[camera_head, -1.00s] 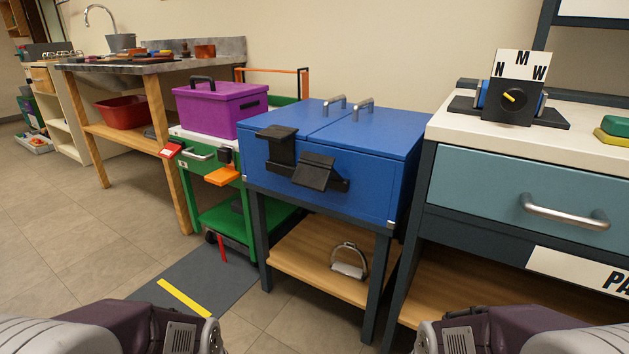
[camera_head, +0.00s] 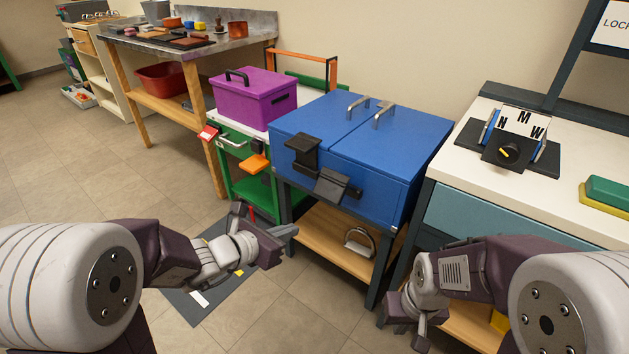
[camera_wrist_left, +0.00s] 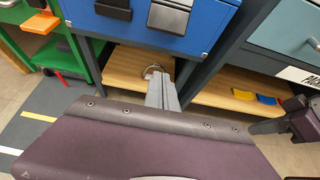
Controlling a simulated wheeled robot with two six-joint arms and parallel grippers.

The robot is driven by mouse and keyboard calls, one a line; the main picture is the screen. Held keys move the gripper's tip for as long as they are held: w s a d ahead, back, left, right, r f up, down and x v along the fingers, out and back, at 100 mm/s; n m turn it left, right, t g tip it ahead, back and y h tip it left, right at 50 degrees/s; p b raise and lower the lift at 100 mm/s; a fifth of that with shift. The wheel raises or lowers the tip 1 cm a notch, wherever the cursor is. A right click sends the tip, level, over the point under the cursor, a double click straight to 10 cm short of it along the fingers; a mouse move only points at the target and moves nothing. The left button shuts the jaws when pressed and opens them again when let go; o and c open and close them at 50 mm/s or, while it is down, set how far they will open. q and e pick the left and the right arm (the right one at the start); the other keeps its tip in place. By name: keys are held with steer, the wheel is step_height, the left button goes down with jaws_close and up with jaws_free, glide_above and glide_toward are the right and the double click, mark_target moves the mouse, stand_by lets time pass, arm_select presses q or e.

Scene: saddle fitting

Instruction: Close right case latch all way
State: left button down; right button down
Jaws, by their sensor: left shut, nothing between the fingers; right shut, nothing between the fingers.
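The blue case (camera_head: 375,165) stands on a dark-legged stand with two lids closed. Its right latch (camera_head: 336,187) is a black flap on the front face, tilted out from it at an angle. The left latch (camera_head: 302,148) is black and sits higher, to its left. In the left wrist view the right latch (camera_wrist_left: 169,17) shows at the top. My left gripper (camera_head: 289,233) is shut and empty, below and left of the right latch, apart from it; its fingers also show in the left wrist view (camera_wrist_left: 161,92). My right gripper (camera_head: 408,316) is shut and empty, low at the right.
A white-topped cabinet (camera_head: 465,150) with a dial block stands close to the case's right. A green cart (camera_head: 240,170) with a purple box (camera_head: 255,98) stands at its left. A stirrup (camera_head: 359,242) lies on the wooden shelf below the case.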

mark_target(338, 188)
arm_select(q)
steer(key=shift+a+r, duration=0.1)
steer(key=shift+r, duration=0.4)
arm_select(e)
steer(key=shift+r, duration=0.55)
